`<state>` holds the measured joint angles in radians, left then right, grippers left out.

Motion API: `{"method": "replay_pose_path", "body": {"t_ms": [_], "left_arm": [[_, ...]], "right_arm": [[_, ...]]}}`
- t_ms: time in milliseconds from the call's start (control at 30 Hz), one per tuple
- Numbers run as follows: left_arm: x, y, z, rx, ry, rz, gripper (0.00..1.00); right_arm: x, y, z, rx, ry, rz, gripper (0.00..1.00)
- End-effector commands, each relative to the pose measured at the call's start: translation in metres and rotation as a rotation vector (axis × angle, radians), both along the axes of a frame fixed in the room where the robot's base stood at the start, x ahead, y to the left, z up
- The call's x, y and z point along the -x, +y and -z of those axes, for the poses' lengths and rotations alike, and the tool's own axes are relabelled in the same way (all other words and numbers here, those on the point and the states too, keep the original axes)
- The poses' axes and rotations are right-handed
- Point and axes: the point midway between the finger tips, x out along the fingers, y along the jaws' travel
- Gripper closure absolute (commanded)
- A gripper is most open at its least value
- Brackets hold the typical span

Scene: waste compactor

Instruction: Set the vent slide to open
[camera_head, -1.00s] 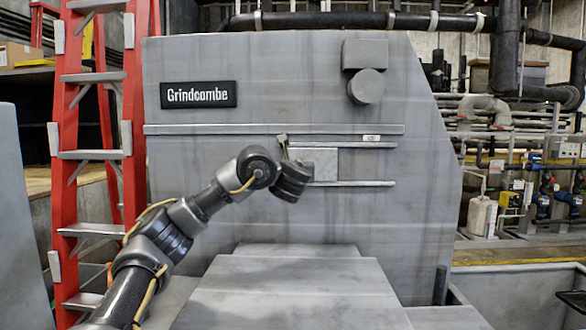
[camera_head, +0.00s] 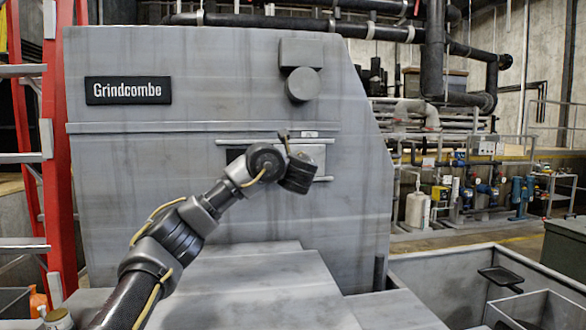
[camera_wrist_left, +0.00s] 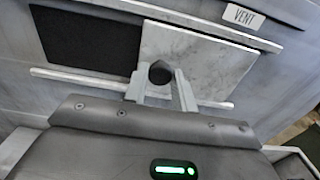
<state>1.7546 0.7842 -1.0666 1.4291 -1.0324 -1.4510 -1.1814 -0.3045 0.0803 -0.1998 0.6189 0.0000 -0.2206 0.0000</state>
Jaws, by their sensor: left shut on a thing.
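The vent slide is a pale grey plate (camera_wrist_left: 205,55) between two rails, under a "VENT" label (camera_wrist_left: 243,16). A dark opening (camera_wrist_left: 85,40) shows to the left of the plate. The plate is near the right end of the rails. In the head view the plate (camera_head: 314,152) is partly hidden by my left arm, and part of the dark opening (camera_head: 233,155) shows. My left gripper (camera_wrist_left: 160,88) is shut on the dark knob (camera_wrist_left: 159,71) near the plate's lower left corner. My right gripper is not in view.
The grey machine body (camera_head: 130,190) carries a "Grindcombe" sign (camera_head: 128,90). A red ladder (camera_head: 58,150) stands at left. Stepped grey covers (camera_head: 250,280) lie in front of the machine. An open grey bin (camera_head: 440,265) is at lower right.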

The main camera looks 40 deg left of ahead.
Motion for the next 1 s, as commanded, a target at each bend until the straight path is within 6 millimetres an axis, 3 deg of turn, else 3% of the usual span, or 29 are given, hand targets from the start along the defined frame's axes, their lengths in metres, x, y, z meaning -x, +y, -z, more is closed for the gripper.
{"method": "replay_pose_path", "body": {"t_ms": [433, 467, 600, 867, 1000], "left_arm": [[0.003, 0.004, -0.003, 0.001, -0.007, -0.011, 1.00], [0.003, 0.003, -0.004, 0.001, -0.007, -0.010, 0.71], [0.003, 0.004, -0.003, 0.001, -0.005, -0.011, 0.53], [0.003, 0.005, -0.001, 0.001, -0.002, -0.014, 0.53], [-0.002, -0.011, -0.001, 0.001, -0.002, 0.001, 0.53]], "right_arm": [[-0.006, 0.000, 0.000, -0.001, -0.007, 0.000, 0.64], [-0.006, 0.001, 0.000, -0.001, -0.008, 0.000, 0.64], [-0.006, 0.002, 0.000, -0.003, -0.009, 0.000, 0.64], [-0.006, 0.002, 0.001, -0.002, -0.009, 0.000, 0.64], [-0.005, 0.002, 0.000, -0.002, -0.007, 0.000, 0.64]]}}
